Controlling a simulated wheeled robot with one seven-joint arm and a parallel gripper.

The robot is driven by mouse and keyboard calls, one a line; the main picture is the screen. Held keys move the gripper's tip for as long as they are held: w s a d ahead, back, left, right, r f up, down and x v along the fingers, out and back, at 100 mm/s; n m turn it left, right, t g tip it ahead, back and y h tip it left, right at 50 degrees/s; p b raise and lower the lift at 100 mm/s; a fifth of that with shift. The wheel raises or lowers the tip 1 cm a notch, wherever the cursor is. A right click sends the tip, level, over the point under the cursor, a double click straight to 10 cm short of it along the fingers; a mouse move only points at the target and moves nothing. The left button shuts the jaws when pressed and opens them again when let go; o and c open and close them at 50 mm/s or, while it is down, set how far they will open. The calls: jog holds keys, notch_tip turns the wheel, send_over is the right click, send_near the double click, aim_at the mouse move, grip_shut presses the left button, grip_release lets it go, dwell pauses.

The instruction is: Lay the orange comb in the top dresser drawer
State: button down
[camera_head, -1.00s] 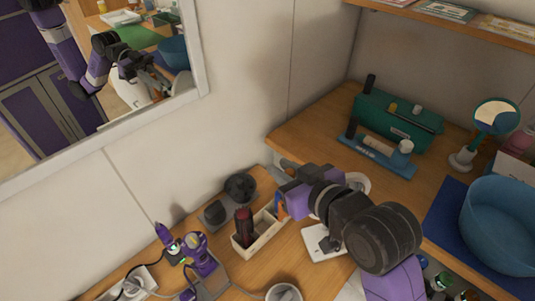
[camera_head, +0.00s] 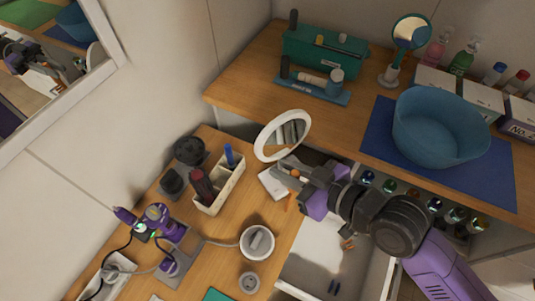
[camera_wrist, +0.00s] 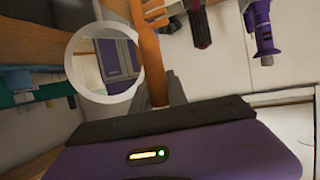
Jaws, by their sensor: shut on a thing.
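My gripper (camera_head: 294,180) is shut on the orange comb (camera_wrist: 152,55), which stands upright between the fingers in the wrist view. In the head view only a small orange part of the comb (camera_head: 289,203) shows below the fingers, above the dresser top beside the round mirror. An open white drawer (camera_head: 318,254) lies below and right of the gripper, partly hidden by my arm. Small items (camera_head: 335,287) lie inside it.
A white-framed round mirror (camera_head: 258,140) stands close behind the gripper. A beige organiser (camera_head: 228,187) holds a dark red brush and a blue item. A white cup (camera_head: 257,243) stands near the dresser edge. A shelf with a blue basin (camera_head: 438,130) is at right.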

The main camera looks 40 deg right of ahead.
jog(key=s+d+f+b, duration=0.3)
jog(key=s+f+b, duration=0.6)
jog(key=s, duration=0.3)
jog(key=shift+s+d+f, duration=0.25)
jog(key=shift+f, duration=0.65)
jog(key=shift+w, duration=0.1)
jog(key=shift+w+p, duration=0.75)
jog(key=shift+f, duration=0.15)
